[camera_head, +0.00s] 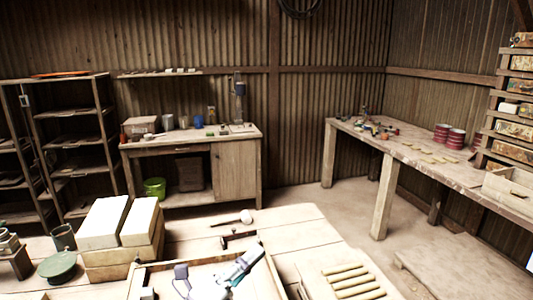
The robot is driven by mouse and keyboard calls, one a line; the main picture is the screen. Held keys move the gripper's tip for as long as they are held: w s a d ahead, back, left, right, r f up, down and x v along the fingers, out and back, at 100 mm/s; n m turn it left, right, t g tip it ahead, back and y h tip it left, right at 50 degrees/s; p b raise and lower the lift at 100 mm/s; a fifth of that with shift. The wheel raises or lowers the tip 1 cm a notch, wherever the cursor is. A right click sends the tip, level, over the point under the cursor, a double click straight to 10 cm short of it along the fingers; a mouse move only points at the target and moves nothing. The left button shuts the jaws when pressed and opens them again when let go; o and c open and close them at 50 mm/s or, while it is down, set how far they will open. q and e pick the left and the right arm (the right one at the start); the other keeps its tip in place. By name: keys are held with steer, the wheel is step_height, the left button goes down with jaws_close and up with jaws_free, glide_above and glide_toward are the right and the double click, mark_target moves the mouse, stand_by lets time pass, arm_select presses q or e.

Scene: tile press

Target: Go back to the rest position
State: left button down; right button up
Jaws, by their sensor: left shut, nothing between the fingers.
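My left gripper (246,260) is in the lower middle of the head view, at the end of my grey-white arm. It is over the wooden workbench (290,222), above a shallow wooden frame or tray (147,274). Its fingers point up and to the right in the picture and are shut with nothing between them. Whether it touches the tray cannot be told. My right gripper is not in view.
Pale blocks (102,222) are stacked left of the tray, beside a green round container (58,267). A slatted wooden piece (352,281) lies at right.

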arm_select(q)
steer(key=s+a+f+n+y, duration=0.3)
steer(key=a+f+n+y, duration=1.25)
steer(key=n, duration=0.65)
steer(key=s+a+f+n+g, duration=0.1)
steer(key=s+f+n+g, duration=0.1)
steer(key=s+f+g, duration=0.45)
steer(key=s+a+f+n+g, duration=0.1)
steer(key=s+f+n, duration=0.25)
steer(key=s, duration=0.55)
steer(key=s+f+n+g, duration=0.2)
steer(key=s+f+g, duration=0.25)
steer(key=s, duration=0.35)
step_height(320, 180, down, 30)
steer(key=b, duration=0.5)
steer(key=s+a+f+g+b, duration=0.1)
steer(key=s+f+b, duration=0.1)
steer(key=s+f, duration=0.7)
steer(key=s+a+f+g+y+b, duration=0.1)
steer(key=s+a+f+b, duration=0.1)
steer(key=s+f, duration=0.7)
step_height(320, 180, down, 4)
steer(key=shift+a+f+m+b, duration=0.15)
steer(key=shift+m+b, duration=0.2)
steer(key=shift+b, duration=0.15)
